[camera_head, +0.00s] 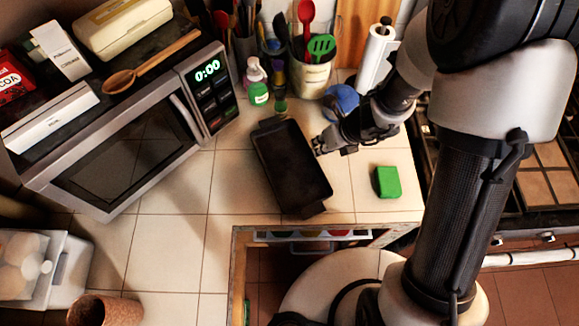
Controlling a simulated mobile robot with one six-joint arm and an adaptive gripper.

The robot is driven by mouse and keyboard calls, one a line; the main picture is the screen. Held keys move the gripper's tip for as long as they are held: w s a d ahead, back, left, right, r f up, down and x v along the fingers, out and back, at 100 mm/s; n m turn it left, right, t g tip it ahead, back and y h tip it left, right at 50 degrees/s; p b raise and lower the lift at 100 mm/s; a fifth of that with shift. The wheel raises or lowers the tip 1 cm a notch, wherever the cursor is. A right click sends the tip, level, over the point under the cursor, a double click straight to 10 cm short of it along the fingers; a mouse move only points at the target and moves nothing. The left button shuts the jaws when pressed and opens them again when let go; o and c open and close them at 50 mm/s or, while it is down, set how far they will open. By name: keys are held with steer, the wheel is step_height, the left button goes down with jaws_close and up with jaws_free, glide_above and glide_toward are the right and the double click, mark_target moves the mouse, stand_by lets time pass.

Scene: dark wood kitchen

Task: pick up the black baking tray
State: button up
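The black baking tray (291,167) lies on the tiled counter, right of the microwave, with its long side running from upper left to lower right. It has a short handle at each end. My gripper (318,148) comes in from the right and sits beside the tray's right long edge, near its upper half. The fingertips look close to the tray edge. I cannot tell whether they touch it or how far apart the fingers are.
A green sponge (387,182) lies right of the tray. A microwave (125,135) stands at the left. A soap bottle (257,83), a utensil crock (310,77) and a blue object (341,101) stand behind the tray. An open drawer (315,236) is in front. Tiles left of the tray are clear.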

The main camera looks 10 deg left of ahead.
mark_target(312, 152)
steer(key=b+x, duration=0.1)
steer(key=x, duration=0.1)
steer(key=b+x, duration=0.1)
steer(key=x, duration=0.1)
steer(key=shift+s+a+f+b, duration=0.15)
steer(key=shift+f+b, duration=0.2)
steer(key=shift+a+f, duration=0.15)
steer(key=shift+f, duration=0.1)
steer(key=shift+c, duration=0.6)
jaws_close()
steer(key=shift+r, duration=0.15)
